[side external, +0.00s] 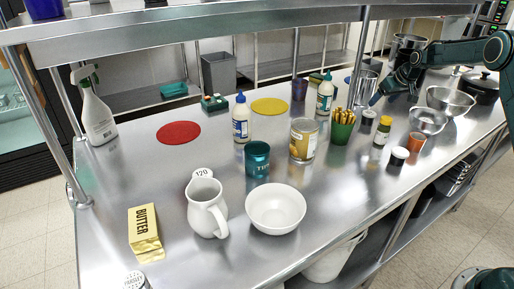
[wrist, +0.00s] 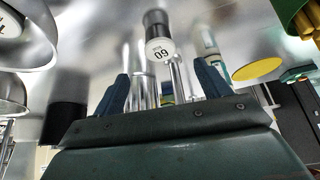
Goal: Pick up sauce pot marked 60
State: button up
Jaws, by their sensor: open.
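The sauce pot marked 60 (wrist: 160,48) is a small dark cylinder with a white face reading 60. In the wrist view it shows beyond and between my finger tips, clear of both. My gripper (wrist: 163,84) is open with nothing between its blue fingers. In the side view my gripper (side external: 394,96) hangs above the far right of the counter. A small dark pot with a pale top (side external: 368,118) stands just in front of it, and a similar pot (side external: 398,156) stands nearer the counter edge. The markings on both are too small to read there.
Metal bowls (side external: 428,121) stand to the right. The shelf edge (side external: 200,30) runs overhead.

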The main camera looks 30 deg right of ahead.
aim_at(370, 113)
jog(key=shift+x, duration=1.8)
jog(key=shift+w+f, duration=0.1)
jog(key=shift+x, duration=2.45)
jog(key=c, duration=1.1)
